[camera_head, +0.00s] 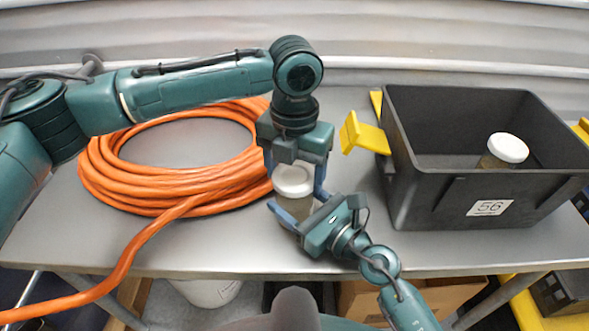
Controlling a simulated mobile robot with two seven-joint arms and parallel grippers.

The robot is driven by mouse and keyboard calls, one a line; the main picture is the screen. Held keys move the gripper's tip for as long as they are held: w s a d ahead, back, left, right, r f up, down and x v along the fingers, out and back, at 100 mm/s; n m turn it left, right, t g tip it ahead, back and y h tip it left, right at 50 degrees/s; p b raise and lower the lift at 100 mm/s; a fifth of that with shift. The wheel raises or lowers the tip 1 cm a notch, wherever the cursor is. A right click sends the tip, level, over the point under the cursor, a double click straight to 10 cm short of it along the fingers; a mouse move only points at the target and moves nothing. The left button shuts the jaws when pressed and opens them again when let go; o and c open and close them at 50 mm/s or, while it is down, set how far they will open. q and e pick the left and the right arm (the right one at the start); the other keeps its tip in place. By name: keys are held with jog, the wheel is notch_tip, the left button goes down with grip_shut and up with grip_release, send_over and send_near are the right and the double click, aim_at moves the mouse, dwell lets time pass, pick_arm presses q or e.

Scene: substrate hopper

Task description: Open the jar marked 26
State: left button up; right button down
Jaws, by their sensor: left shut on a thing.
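A jar with a white lid (293,181) stands upright at the middle of the table, its body mostly hidden by my grippers. No number shows on it. My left gripper (295,184) reaches down from above and is shut on the white lid, one finger on each side. My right gripper (300,218) comes in from the lower right at the jar's body, with one blue finger across its lower front. Its other finger is mostly hidden, so I cannot tell whether it grips. A second white-lidded jar (503,152) is inside the black crate, its marking not visible.
The black crate (425,193), labelled 56, stands at the right of the table (215,245). A yellow piece (364,135) sticks out at its left. A coiled orange hose (120,195) covers the left side and hangs over the front edge.

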pick_arm(q)
jog(key=n, duration=0.4)
jog(key=shift+n, duration=0.3)
jog(key=n, duration=1.7)
jog(key=shift+n, duration=0.4)
jog(key=n, duration=0.6)
jog(key=shift+n, duration=0.4)
jog(key=n, duration=0.4)
jog(key=shift+n, duration=0.3)
jog(key=n, duration=0.6)
jog(key=shift+r+n, duration=0.1)
jog(key=shift+n, duration=0.2)
jog(key=n, duration=0.9)
jog(key=shift+r, duration=0.2)
jog(key=shift+r, duration=0.95)
